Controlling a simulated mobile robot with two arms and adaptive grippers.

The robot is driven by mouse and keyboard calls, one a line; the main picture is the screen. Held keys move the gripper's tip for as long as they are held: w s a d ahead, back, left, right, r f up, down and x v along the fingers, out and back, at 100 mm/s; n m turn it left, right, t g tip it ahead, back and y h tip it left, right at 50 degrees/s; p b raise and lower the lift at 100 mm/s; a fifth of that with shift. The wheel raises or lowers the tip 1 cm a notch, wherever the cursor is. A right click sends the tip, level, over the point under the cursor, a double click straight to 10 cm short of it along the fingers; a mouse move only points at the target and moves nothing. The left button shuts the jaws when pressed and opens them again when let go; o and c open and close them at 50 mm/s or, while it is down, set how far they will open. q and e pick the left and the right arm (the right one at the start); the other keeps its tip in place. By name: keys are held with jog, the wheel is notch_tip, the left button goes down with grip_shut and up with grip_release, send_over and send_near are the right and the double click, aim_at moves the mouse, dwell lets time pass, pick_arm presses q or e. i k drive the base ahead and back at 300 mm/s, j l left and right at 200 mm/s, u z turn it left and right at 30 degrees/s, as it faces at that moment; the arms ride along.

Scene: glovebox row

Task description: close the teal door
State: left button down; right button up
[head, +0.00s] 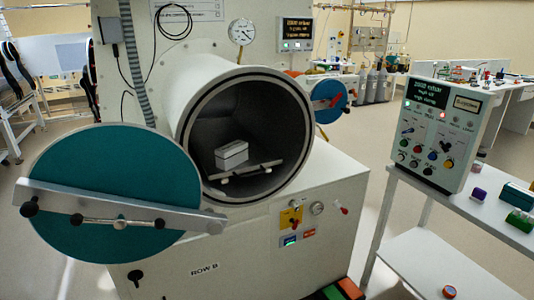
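The teal door (125,160) is a round disc standing wide open at the left, clear of the chamber mouth. A grey metal bar (90,205) with dark knobs crosses its face. The bar's right end lies near the lower left of the white cylindrical chamber (200,95). The chamber's round mouth, with a dark seal around its rim, faces out uncovered. Neither of my grippers shows in the head view.
A pale box (232,154) sits on a small tray (245,172) inside the chamber. A smaller blue round door (330,101) is behind it to the right. A control box (437,135) stands on a white table at the right. Floor shows between the table and the cabinet.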

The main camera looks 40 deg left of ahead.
aim_at(98, 170)
jog(key=u, duration=2.25)
jog(key=k+l+u, duration=0.15)
jog(key=u, duration=0.9)
